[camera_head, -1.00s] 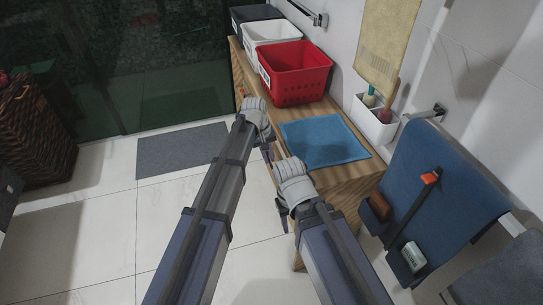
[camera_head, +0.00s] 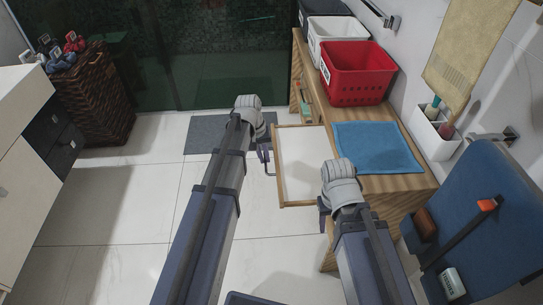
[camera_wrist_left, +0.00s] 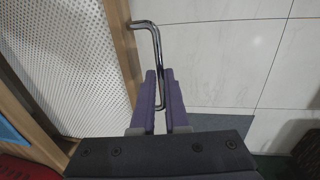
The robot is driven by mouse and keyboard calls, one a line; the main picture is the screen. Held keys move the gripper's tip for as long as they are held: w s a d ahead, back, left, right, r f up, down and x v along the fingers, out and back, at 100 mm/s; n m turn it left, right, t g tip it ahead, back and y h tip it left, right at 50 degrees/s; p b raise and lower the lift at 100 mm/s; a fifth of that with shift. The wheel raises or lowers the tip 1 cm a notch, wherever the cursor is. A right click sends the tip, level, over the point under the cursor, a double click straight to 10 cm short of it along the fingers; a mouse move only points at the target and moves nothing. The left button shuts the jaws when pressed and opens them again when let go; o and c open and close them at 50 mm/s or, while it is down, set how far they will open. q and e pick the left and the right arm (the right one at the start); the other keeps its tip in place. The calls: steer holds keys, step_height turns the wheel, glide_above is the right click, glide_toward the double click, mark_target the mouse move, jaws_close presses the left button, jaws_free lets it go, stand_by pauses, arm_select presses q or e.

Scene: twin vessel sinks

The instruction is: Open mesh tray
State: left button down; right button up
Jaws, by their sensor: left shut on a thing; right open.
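The mesh tray (camera_head: 300,162) is slid out from the side of the wooden cabinet (camera_head: 386,190), left of the blue towel. It has a wooden frame and a pale bottom; the left wrist view shows that bottom as white perforated mesh (camera_wrist_left: 62,55). A bent metal handle (camera_wrist_left: 154,38) stands off its front edge. My left gripper (camera_head: 264,160) is at that edge, its purple fingers shut on the handle (camera_wrist_left: 161,88). My right gripper (camera_head: 323,212) is open and empty in front of the cabinet, near the tray's near right corner. Its fingers are partly hidden by its wrist.
A blue towel (camera_head: 376,147) and a red basket (camera_head: 356,76) sit on the cabinet top, with white and dark bins behind. A wicker basket (camera_head: 97,97) stands at the left by drawers (camera_head: 50,135). The tiled floor left of my arms is clear.

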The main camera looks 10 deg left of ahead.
arm_select(q)
steer(key=c, duration=0.9)
jaws_free()
steer(key=shift+r, duration=0.1)
steer(key=r+p, duration=0.2)
steer(key=a+r+p, duration=0.1)
steer(key=r+p, duration=0.4)
steer(key=shift+s+a+r+p, duration=0.2)
steer(key=shift+s+p, duration=0.05)
steer(key=shift+p, duration=0.1)
